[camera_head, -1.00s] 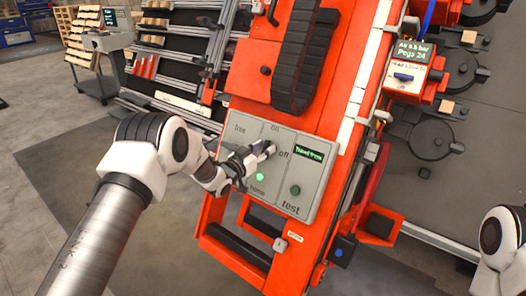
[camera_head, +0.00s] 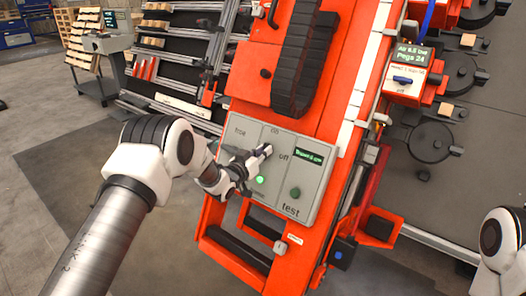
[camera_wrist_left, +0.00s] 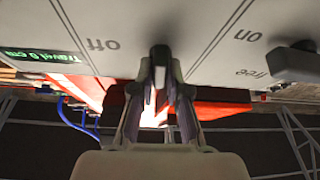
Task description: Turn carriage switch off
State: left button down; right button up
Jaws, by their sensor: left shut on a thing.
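The grey control panel (camera_head: 326,200) sits on the orange gantry carriage, with the labels "on" and "off", a small display (camera_head: 310,155), a lit green button (camera_head: 260,180) and a dark green button (camera_head: 295,191). My left gripper (camera_head: 262,153) is at the panel beside "off". In the left wrist view its fingers (camera_wrist_left: 160,85) are shut around the dark carriage switch lever (camera_wrist_left: 160,54), between the "off" and "on" labels and closer to "off". The fingers hide most of the lever, so its exact setting is unclear. My right gripper is out of view.
A second dark knob (camera_wrist_left: 293,63) sits beside "free" in the left wrist view. A black cable chain (camera_head: 305,65) runs above the panel. A small box with a screen and blue switch (camera_head: 403,80) stands to the right. Open floor lies at the left.

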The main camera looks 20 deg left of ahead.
pick_arm(q)
jog(key=n+y, duration=0.1)
jog(key=n, duration=0.1)
jog(key=n+y+p, duration=0.1)
jog(key=n+y, duration=0.1)
jog(key=n, duration=0.1)
jog(key=shift+d+r, duration=0.1)
jog(key=shift+r, duration=0.05)
jog(key=n+y+p, duration=0.1)
jog(key=n, duration=0.2)
jog(key=n+g+y+p, duration=0.1)
jog(key=n, duration=0.2)
jog(key=shift+y, duration=0.4)
jog(key=n+g+p, duration=0.1)
jog(key=n, duration=0.1)
jog(key=n+y+p, duration=0.1)
jog(key=n, duration=0.2)
jog(key=shift+g, duration=0.4)
jog(key=shift+n+g+y+p, duration=0.5)
jog(key=shift+n+g+p, duration=0.2)
jog(key=shift+n, duration=0.9)
jog(key=c, duration=1.2)
grip_release()
jog(key=shift+o, duration=0.2)
